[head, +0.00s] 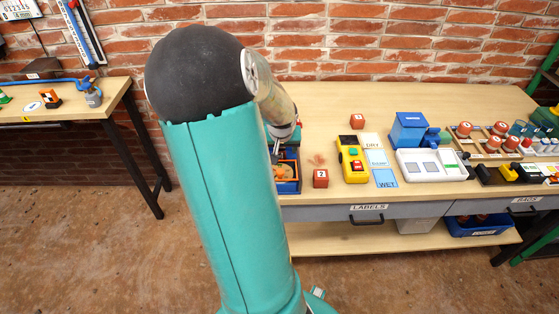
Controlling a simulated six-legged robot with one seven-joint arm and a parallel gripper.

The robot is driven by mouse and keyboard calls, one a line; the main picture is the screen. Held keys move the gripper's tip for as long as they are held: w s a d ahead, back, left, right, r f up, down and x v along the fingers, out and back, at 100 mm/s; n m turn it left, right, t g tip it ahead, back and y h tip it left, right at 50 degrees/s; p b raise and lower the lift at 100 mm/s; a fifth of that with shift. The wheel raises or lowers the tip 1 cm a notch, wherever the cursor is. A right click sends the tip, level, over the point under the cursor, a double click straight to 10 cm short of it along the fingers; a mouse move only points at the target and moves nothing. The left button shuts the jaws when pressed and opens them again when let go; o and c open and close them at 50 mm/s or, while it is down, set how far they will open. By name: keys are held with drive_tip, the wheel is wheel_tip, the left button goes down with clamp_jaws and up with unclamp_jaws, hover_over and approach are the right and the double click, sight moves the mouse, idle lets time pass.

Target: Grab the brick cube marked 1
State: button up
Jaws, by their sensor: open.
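Two small red-brown brick cubes stand on the wooden bench. One cube (320,178) is near the front edge, with a dark mark on a white patch on its front that is too small to read surely. The other cube (357,121) is further back near the wall; its mark is also too small to read. My gripper (277,153) is partly hidden behind my arm, over a blue tray (289,187), left of both cubes and apart from them. Its fingers are open; nothing shows between them.
A yellow control box (352,160) stands right of the front cube, beside the DRY (372,142) and WET (385,178) cards. A blue device (408,130) and a white panel (430,163) are further right. The bench between the cubes is mostly clear. A brick wall (350,45) rises behind.

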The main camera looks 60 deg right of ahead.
drive_tip(key=x, duration=0.7)
drive_tip(key=shift+a+f, duration=0.15)
drive_tip(key=shift+f, duration=0.1)
drive_tip(key=c, duration=1.2)
drive_tip(key=shift+o, duration=0.2)
drive_tip(key=shift+r, duration=0.25)
